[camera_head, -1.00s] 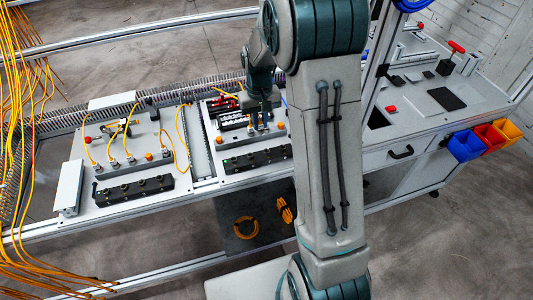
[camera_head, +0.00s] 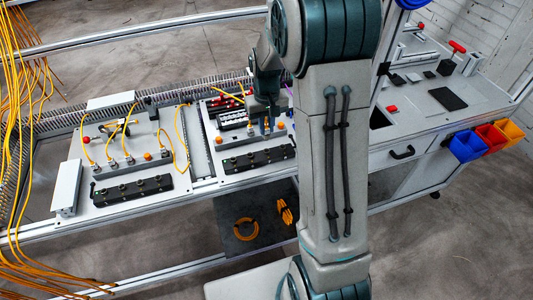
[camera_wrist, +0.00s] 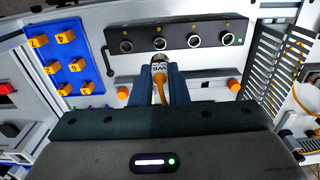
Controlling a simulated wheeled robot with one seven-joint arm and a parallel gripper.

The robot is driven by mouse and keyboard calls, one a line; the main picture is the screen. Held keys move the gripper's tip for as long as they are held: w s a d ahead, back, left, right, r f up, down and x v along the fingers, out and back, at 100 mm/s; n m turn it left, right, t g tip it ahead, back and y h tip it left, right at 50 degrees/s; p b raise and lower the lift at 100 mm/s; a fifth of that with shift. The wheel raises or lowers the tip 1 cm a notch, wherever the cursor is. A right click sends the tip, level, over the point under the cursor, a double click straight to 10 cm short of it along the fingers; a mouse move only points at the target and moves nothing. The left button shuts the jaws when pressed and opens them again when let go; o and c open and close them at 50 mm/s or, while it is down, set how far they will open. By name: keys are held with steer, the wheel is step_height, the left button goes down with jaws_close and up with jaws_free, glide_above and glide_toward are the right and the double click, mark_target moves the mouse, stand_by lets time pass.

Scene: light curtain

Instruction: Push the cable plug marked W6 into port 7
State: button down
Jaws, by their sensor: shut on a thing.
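In the wrist view, my gripper (camera_wrist: 160,70) is shut on a silver round cable plug with a yellow cable. The plug (camera_wrist: 159,61) carries a white tag that reads W6. A black port block (camera_wrist: 178,58) with several round sockets lies ahead of it. The plug's front end is just below the second socket from the left (camera_wrist: 160,43); I cannot tell whether they touch. No port numbers are readable. In the head view, my gripper (camera_head: 260,127) is over the right panel, behind the black port block (camera_head: 258,158); the held plug is hard to make out there.
A blue board (camera_wrist: 66,58) with yellow numbered pieces lies left of the port block. Orange caps (camera_wrist: 234,85) stand on either side of my fingers. The left panel (camera_head: 108,213) holds another port block and yellow cables.

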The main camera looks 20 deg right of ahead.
mark_target(267, 137)
steer(key=shift+f+b, duration=1.45)
steer(key=shift+f, duration=0.6)
steer(key=shift+s+f+b, duration=0.1)
steer(key=shift+f+b, duration=0.9)
steer(key=shift+f, duration=0.25)
stand_by(2.0)
steer(key=c, duration=0.9)
jaws_free()
steer(key=shift+r, duration=0.15)
steer(key=shift+r+p, duration=2.6)
steer(key=shift+r, duration=1.1)
